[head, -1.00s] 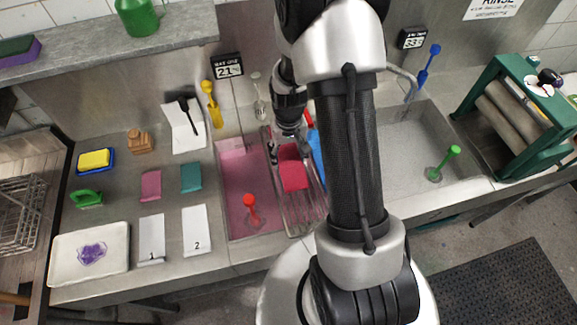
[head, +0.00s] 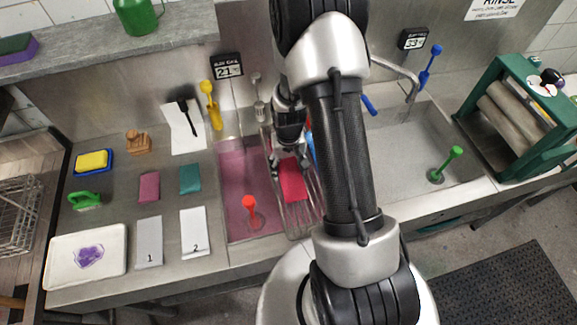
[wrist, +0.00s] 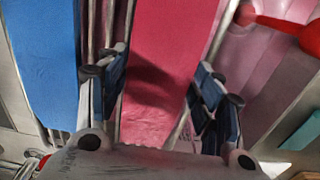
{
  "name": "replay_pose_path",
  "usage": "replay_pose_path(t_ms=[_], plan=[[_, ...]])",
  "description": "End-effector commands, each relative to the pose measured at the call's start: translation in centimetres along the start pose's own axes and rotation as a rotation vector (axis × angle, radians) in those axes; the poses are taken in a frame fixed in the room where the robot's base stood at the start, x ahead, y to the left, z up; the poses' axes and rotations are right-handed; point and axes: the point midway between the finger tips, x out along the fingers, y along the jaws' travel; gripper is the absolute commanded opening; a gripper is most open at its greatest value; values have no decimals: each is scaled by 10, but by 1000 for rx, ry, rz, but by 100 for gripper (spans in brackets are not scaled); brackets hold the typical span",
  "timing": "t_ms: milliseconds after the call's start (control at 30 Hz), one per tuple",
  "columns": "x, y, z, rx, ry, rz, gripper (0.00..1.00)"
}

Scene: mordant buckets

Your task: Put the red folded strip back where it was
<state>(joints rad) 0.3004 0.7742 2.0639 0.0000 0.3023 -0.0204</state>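The red folded strip (head: 292,184) lies on the wire rack (head: 306,222), between the pink bath and the sink. My gripper (head: 290,161) is low over the strip's far end. In the wrist view the red strip (wrist: 170,50) runs between my two fingers (wrist: 160,85). The fingers stand spread on either side of it, with narrow gaps where rack wires show. The gripper looks open. A blue strip (wrist: 45,60) lies beside the red one in the wrist view; in the head view my arm mostly hides it.
The pink bath (head: 237,165) with a red-handled tool (head: 250,205) adjoins the rack on the left. The grey sink (head: 400,150) with a green-handled tool (head: 446,163) is on the right. Cards (head: 194,231), pink block (head: 149,187) and teal block (head: 190,179) lie further left.

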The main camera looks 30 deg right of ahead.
Motion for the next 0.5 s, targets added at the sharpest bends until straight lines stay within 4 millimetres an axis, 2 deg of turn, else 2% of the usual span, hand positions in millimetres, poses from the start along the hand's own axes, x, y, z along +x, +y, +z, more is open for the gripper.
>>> replay_pose_path(t_ms=[200, 500], plan=[[-1, 0, 0, 0, 0, 0, 77], [-1, 0, 0, 0, 0, 0, 78]])
